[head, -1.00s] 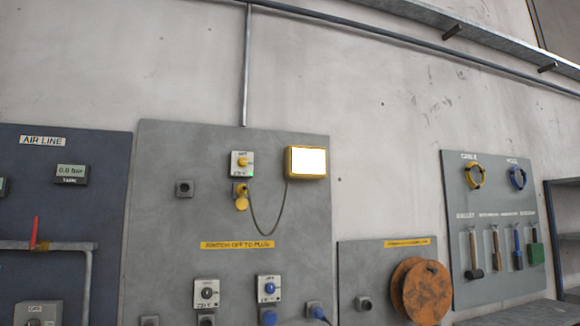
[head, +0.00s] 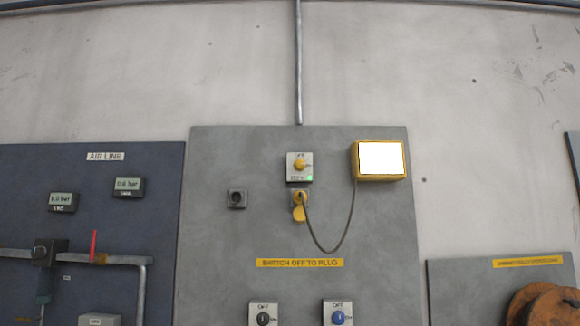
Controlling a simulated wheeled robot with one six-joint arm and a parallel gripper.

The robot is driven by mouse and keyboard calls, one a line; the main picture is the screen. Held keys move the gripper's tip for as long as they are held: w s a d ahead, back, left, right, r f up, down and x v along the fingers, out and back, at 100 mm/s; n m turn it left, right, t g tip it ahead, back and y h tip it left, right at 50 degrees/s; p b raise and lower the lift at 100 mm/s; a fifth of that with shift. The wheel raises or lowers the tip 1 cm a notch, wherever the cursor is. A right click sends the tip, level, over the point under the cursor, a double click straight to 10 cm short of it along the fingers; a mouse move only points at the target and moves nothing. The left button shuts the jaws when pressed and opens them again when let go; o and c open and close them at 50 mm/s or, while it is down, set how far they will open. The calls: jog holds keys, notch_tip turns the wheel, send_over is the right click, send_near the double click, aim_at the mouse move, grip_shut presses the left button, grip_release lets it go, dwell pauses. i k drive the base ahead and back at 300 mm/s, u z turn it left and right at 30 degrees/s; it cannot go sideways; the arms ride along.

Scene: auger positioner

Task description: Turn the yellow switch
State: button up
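The yellow switch (head: 300,165) is a small yellow rotary knob on a pale square plate, high on the grey panel (head: 215,290). A small green light glows at the plate's lower right. Just below it a yellow plug and socket (head: 300,198) hold a dark cable that loops up to a yellow-framed lit box (head: 381,160). The exact angle of the knob is too small to tell. My gripper is not in view.
A black switch (head: 263,318) and a blue switch (head: 338,317) sit lower on the panel. A blue air-line panel (head: 95,200) with a red lever (head: 94,246) and pipes stands at left. An orange reel (head: 545,305) is at lower right.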

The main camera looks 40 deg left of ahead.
aim_at(299, 165)
jog(key=u, duration=0.5)
jog(key=i, duration=0.5)
jog(key=u, duration=0.65)
